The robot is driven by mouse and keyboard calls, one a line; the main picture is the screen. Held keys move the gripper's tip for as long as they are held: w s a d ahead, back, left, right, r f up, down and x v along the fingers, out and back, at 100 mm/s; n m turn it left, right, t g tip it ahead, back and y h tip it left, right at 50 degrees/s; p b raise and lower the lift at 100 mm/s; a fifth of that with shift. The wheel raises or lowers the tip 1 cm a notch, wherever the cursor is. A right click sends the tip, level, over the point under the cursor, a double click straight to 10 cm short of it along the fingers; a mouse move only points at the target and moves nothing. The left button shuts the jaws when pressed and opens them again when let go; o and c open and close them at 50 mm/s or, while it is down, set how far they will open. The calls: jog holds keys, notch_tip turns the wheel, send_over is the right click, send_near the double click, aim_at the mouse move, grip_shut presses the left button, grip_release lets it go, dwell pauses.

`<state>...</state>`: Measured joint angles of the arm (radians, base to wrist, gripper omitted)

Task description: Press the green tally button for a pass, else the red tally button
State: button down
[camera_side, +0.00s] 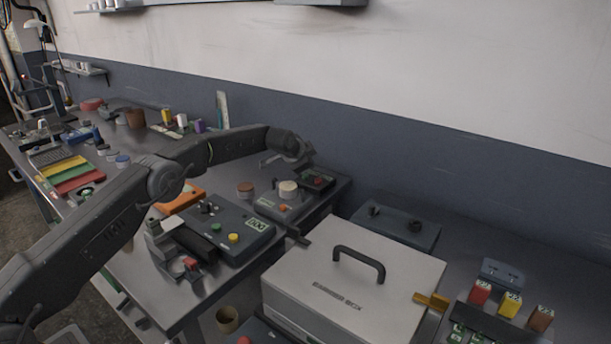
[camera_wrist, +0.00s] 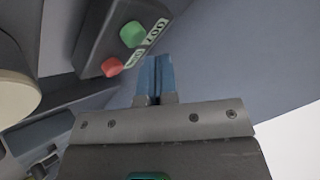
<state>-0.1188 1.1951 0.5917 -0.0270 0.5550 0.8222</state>
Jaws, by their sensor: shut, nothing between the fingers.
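The dark tally box (camera_wrist: 110,40) carries a round green button (camera_wrist: 132,33) and a round red button (camera_wrist: 111,67), each beside a pale label. In the wrist view the box is at the top left. My gripper (camera_wrist: 155,75) is shut and empty, with its blue fingertips just right of the buttons and apart from them in the picture. In the side view the tally box (camera_side: 318,182) sits at the right end of the long bench, near my gripper (camera_side: 278,159). The buttons are small there and neither looks covered in the wrist view.
A round pale-topped object (camera_side: 288,188) stands on a grey unit left of the tally box; a brown round piece (camera_side: 245,189) is nearby. A grey control box (camera_side: 235,228) with coloured buttons and a white handled box (camera_side: 345,275) are in front. The wall is behind.

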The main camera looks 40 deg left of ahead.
aim_at(306, 175)
jog(key=shift+f, duration=0.15)
dwell(0.3)
jog(key=shift+f, duration=0.3)
jog(key=shift+f, duration=0.6)
dwell(0.8)
jog(key=shift+r, duration=1)
jog(key=shift+r, duration=2.55)
